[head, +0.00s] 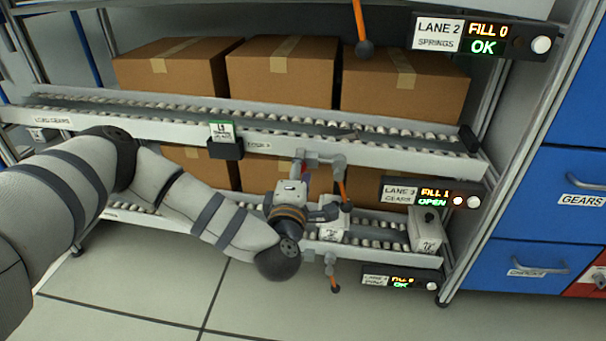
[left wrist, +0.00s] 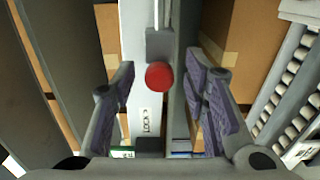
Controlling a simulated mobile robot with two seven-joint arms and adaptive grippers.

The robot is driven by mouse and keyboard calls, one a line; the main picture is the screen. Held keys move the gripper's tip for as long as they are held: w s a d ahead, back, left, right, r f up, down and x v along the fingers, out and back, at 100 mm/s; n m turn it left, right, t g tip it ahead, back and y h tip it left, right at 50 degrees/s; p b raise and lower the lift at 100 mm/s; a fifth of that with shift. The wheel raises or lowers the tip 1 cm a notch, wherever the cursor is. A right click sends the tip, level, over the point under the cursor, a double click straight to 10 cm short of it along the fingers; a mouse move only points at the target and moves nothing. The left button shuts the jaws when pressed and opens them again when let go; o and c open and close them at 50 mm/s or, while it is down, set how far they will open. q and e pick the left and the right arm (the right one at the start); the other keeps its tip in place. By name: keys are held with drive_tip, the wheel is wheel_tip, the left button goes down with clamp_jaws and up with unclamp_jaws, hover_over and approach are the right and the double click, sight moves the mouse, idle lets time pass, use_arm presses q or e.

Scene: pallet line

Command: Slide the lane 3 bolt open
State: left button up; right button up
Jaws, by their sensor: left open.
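My left gripper (left wrist: 163,72) is open, with one purple-padded finger on each side of the knob; gaps show on both sides. In the head view my left gripper (head: 335,184) is at the front of lane 3, left of its display. The lane 3 display (head: 431,194) reads GEARS, FILL 1, OPEN. The gripper and arm hide most of the bolt there. My right gripper is not in view.
An orange rod (head: 358,20) hangs near the lane 2 display (head: 479,37). A small grey box (head: 426,228) sits on the lower rollers. Blue drawers (head: 575,195) stand at right.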

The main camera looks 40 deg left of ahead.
use_arm(q)
drive_tip(key=shift+w+a, duration=0.25)
drive_tip(key=shift+w, duration=0.15)
clamp_jaws()
drive_tip(key=s+a+p, duration=0.1)
drive_tip(key=a, duration=0.1)
drive_tip(key=s+a, duration=0.1)
drive_tip(key=shift+s+a+r+p, duration=0.15)
drive_tip(key=shift+a+r+p, duration=0.05)
drive_tip(key=shift+a+p, duration=0.2)
drive_tip(key=shift+s+a+f, duration=0.15)
drive_tip(key=shift+a, duration=0.05)
unclamp_jaws()
drive_tip(key=shift+a, duration=0.1)
